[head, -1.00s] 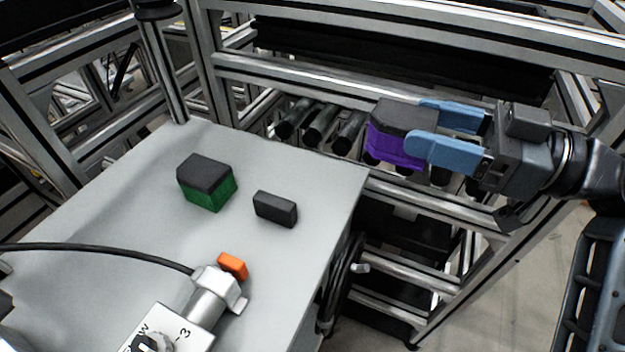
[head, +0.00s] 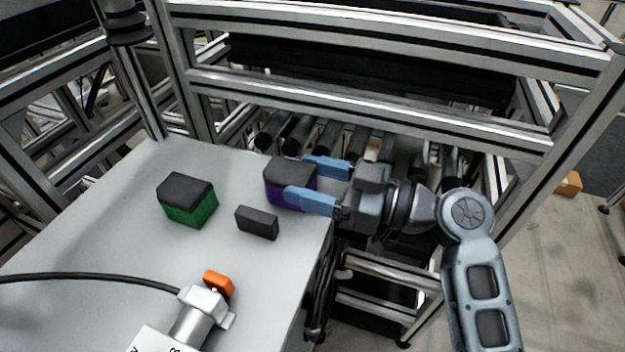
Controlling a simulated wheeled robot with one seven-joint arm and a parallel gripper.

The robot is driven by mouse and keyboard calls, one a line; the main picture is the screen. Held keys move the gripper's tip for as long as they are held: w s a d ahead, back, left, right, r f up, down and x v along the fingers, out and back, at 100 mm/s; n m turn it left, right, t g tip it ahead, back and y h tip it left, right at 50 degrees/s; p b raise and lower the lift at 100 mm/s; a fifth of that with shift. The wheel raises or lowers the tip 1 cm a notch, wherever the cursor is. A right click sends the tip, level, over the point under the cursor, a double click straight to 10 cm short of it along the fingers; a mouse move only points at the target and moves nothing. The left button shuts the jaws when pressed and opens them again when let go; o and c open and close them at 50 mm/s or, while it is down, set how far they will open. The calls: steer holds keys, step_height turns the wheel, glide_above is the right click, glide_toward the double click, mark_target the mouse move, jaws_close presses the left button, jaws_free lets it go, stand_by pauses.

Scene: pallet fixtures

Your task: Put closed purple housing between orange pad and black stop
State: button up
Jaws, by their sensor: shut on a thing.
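The closed purple housing (head: 277,191) has a dark grey lid. My gripper (head: 314,184) has its blue fingers shut on it from the right. The housing is over the far right part of the table, behind the black stop; I cannot tell whether it touches the surface. The black stop (head: 257,222) is a low dark block on the table. The orange pad (head: 218,283) sits on the end of a grey clamp-like device (head: 203,310), nearer than the stop. Bare table lies between pad and stop.
A green housing with a dark lid (head: 188,201) stands left of the stop. A black cable (head: 90,277) runs across the table to the device. Rollers (head: 325,140) and metal frame rails lie behind. The table (head: 90,230) is clear at left.

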steer(key=shift+f, duration=0.25)
steer(key=shift+f+b, duration=0.25)
steer(key=shift+b, duration=0.05)
steer(key=o, duration=1.2)
steer(key=shift+r, duration=0.1)
steer(key=shift+c, duration=0.2)
steer(key=shift+r+p, duration=0.1)
steer(key=shift+p, duration=0.5)
